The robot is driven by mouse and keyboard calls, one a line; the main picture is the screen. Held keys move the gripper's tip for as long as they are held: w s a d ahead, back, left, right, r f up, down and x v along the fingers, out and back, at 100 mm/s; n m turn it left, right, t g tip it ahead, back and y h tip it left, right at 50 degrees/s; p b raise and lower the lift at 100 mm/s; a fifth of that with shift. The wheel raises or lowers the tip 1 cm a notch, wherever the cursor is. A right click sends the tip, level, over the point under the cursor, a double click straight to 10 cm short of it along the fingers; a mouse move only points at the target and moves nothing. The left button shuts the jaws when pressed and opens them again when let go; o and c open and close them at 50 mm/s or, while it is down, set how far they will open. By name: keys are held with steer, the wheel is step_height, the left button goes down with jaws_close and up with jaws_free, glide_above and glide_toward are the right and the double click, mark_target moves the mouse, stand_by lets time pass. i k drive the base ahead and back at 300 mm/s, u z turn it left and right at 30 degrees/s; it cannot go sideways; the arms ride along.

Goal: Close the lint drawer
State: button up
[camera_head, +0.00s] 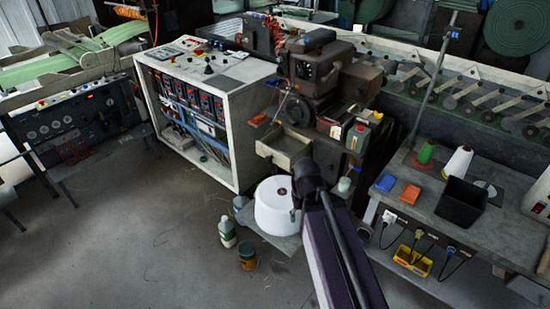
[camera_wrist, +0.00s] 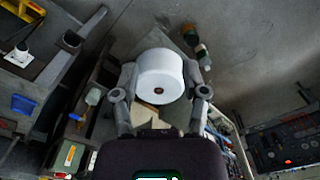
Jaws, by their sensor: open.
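The lint drawer (camera_head: 283,148) is a cream, open-topped box that sticks out from the front of the dark machine (camera_head: 315,85). It stands pulled out in the head view, and its inside shows from above. In the head view my arm ends just right of and below the drawer, and the fingers are hidden there.
The white spool (camera_head: 276,206) stands on a low platform below the drawer. A white bottle (camera_head: 227,231) and a can (camera_head: 247,256) stand on the floor. A control cabinet (camera_head: 200,110) is left of the drawer, a workbench (camera_head: 440,215) right. The floor at front left is clear.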

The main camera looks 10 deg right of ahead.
mark_target(283, 147)
steer(key=u, duration=0.05)
steer(key=k, duration=1.35)
steer(key=z, duration=0.3)
steer(key=i, duration=2)
steer(key=u, duration=0.45)
